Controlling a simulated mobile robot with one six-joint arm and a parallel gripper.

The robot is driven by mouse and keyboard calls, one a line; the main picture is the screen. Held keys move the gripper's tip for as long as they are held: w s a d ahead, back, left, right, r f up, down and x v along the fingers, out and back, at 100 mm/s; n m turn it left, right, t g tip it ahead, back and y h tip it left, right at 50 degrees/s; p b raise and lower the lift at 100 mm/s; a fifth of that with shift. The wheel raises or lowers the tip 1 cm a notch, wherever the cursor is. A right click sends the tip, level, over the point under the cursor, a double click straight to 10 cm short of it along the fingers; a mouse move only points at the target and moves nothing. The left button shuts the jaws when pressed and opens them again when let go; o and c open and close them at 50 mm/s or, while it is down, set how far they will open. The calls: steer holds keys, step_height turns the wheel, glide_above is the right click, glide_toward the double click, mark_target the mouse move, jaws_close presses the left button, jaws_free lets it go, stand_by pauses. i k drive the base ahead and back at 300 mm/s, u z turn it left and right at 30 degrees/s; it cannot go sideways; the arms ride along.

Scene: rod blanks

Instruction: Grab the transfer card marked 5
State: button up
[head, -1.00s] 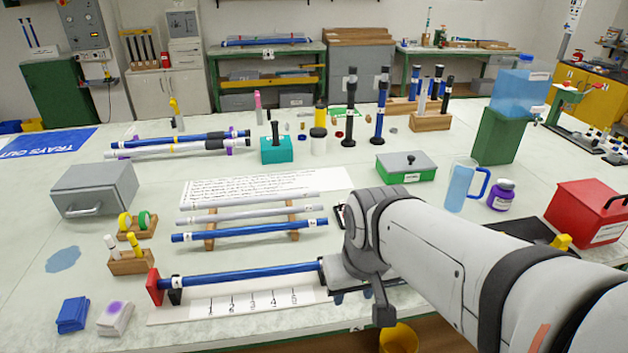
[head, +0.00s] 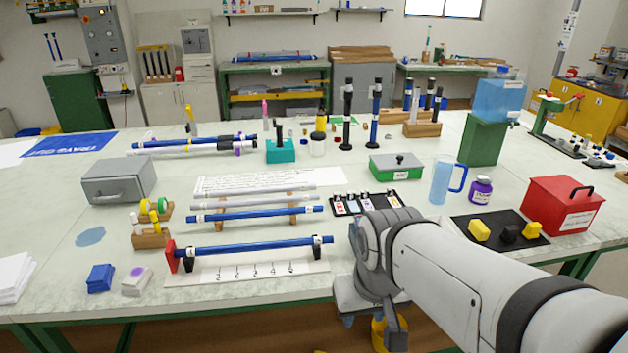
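A black card rack (head: 347,211) lies mid-table, just beyond my arm, holding several small cards with coloured marks. A white and red card (head: 339,208) is at its left end, and others stand to its right. Their numbers are too small to read, so I cannot tell which is marked 5. My gripper (head: 362,318) points down at the table's front edge, nearer to me than the rack and apart from it. Its fingertips are small and partly hidden by my arm, so its opening is unclear. I see no card at it.
A board with a blue rod (head: 252,247) lies left of my gripper. A rod stand (head: 262,216) is behind it. A green box (head: 396,167), blue jug (head: 442,182) and red box (head: 563,207) stand beyond my arm. A yellow bucket (head: 379,333) is below the edge.

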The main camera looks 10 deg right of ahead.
mark_target(351, 194)
steer(key=z, duration=0.1)
steer(key=i, duration=0.95)
steer(key=u, duration=0.05)
